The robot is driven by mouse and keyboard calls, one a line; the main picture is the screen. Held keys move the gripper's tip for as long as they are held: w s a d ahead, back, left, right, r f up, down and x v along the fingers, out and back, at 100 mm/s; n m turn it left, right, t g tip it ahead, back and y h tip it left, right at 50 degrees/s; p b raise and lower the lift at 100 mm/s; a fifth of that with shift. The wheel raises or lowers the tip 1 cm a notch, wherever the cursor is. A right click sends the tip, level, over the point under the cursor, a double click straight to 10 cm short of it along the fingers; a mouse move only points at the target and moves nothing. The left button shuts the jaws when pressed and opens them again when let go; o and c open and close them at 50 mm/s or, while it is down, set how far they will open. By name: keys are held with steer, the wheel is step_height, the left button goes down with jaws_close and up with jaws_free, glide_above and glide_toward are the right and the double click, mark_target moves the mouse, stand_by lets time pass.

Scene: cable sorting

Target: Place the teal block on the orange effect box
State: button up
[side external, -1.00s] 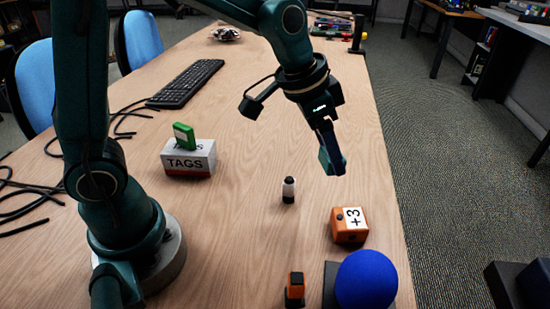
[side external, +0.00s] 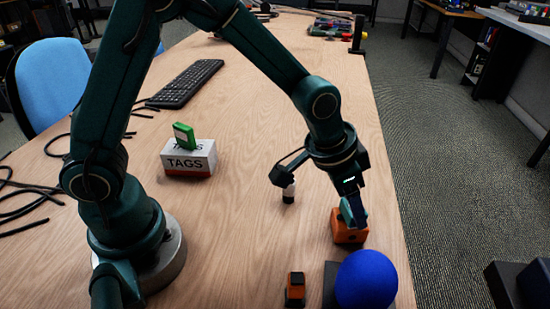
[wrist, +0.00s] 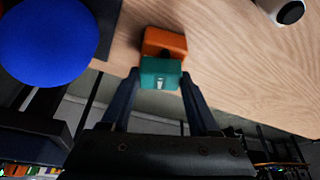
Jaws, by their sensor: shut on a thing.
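The teal block (wrist: 160,74) is held between the two fingers of my gripper (wrist: 159,84) in the wrist view. In the side view my gripper (side external: 355,213) is low over the orange effect box (side external: 346,235), with a bit of the teal block (side external: 345,211) showing at the fingers. The block is at the top of the box; I cannot tell whether they touch. The orange box also shows just beyond the block in the wrist view (wrist: 165,41). The box's white +3 label is hidden by the gripper and block.
A blue ball (side external: 366,279) on a dark base stands in front of the box. A small orange-and-black item (side external: 295,290) is at the front. A black-and-white bottle (side external: 288,193) stands left of the gripper. A TAGS box (side external: 188,160) carries a green item (side external: 184,136). The table's right edge is close.

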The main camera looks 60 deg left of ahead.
steer(key=o, duration=1.3)
steer(key=shift+f, duration=0.15)
steer(key=shift+o, duration=0.2)
steer(key=shift+r, duration=0.35)
steer(key=v, duration=1.1)
steer(key=s+a+n+t+y, duration=0.1)
steer(key=s+a+n, duration=0.3)
steer(key=s+a, duration=0.5)
steer(key=s, duration=0.3)
steer(key=shift+s+a+y, duration=0.25)
steer(key=shift+s+y, duration=0.15)
steer(key=shift+r, duration=0.1)
